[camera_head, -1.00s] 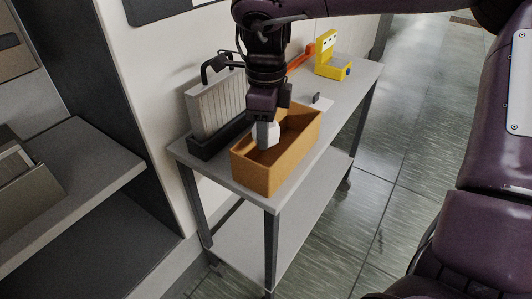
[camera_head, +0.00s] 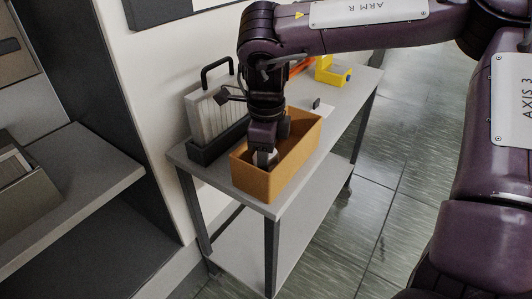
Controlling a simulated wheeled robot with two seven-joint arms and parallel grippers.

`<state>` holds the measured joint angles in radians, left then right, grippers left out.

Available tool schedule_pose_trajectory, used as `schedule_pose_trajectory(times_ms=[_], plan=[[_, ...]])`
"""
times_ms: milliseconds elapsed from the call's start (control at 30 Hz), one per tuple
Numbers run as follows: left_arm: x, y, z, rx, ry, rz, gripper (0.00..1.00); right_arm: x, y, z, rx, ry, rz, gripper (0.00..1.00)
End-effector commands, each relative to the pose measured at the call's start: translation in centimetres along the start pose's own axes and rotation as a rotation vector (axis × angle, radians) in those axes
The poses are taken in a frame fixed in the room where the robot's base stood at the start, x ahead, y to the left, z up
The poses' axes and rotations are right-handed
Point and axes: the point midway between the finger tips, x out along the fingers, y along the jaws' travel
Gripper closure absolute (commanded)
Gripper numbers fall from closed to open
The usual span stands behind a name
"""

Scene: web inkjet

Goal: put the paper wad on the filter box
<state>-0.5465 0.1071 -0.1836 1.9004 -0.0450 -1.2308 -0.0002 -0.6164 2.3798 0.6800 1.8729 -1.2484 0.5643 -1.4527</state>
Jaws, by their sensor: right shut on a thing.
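My right gripper (camera_head: 264,160) points down inside an open tan box (camera_head: 264,187) on a narrow grey table. It is shut on the white paper wad (camera_head: 259,155), which is mostly hidden by the fingers and sits below the box's rim. I cannot tell whether the wad touches the box floor. Behind and left of the box, a pale ribbed filter block (camera_head: 208,117) stands upright in a dark tray (camera_head: 212,147). No label shows which of these is the filter box. My left gripper is out of view.
A black handle (camera_head: 216,66) rises by the filter block, close to my right wrist. A yellow object (camera_head: 331,74) stands at the table's far end, with a small dark item (camera_head: 316,103) nearer. A grey shelf (camera_head: 75,175) is at left.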

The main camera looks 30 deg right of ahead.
Motion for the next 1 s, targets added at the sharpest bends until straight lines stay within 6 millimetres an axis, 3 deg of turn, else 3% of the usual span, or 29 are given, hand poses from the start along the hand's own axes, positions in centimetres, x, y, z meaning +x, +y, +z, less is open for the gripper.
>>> schedule_pose_trajectory(times_ms=[333, 367, 500, 900, 1000], plan=[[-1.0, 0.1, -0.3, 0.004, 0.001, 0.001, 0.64, 0.6, 0.0, 0.0, 0.001, 0.000, -0.001, 0.79], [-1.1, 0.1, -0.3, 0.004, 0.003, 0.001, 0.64, 0.6, 0.0, 0.0, 0.001, 0.000, 0.000, 0.55], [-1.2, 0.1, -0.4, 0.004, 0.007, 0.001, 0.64, 0.6, 0.0, 0.0, 0.001, 0.000, 0.000, 0.36], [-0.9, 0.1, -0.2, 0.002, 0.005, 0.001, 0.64, 0.0, 0.0, 0.0, 0.000, -0.002, 0.000, 0.35], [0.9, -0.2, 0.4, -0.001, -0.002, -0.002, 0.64, -1.3, -0.1, 0.1, 0.000, -0.003, -0.002, 0.35]])
